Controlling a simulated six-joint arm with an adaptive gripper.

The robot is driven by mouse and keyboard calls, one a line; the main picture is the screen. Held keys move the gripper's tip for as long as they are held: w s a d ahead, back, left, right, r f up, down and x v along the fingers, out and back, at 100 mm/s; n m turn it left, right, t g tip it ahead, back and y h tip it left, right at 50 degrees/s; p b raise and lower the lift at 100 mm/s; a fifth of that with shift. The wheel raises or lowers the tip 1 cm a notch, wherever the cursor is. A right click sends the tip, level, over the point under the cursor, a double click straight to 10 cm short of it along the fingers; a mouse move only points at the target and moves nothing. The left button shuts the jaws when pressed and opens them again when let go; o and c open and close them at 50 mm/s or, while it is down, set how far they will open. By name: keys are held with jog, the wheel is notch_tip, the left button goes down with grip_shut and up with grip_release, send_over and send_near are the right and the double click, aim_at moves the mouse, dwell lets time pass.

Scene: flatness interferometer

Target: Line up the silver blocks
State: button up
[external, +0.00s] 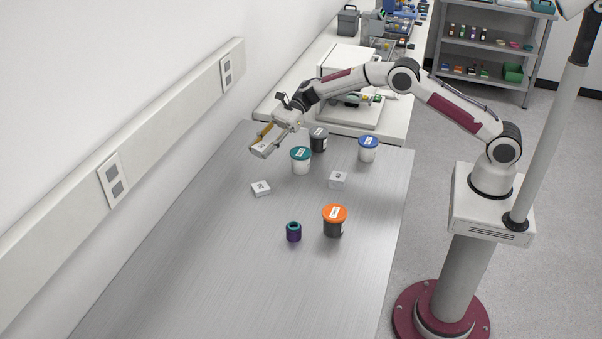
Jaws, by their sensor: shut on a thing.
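One silver block (261,189) with a dark printed label on top lies on the left part of the metal table (210,270). A second silver block (338,180), also labelled, sits to its right near the middle of the table. My gripper (265,141) is above the table's far left part, near the wall. It is shut on a small pale block (262,150), which looks like a third silver block and is partly hidden by the fingers. The held block appears raised off the table, behind the left block in the picture.
A teal-lidded jar (300,161), a dark jar (318,140) and a blue-lidded jar (368,149) stand at the back. An orange-lidded jar (334,220) and a small purple-and-teal cylinder (293,232) stand nearer. The table's near part is clear.

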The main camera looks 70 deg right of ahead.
aim_at(262, 146)
jog(key=shift+f, duration=2.75)
jog(key=shift+f, duration=0.65)
jog(key=o, duration=1.3)
jog(key=shift+r, duration=0.1)
jog(key=shift+r, duration=4.85)
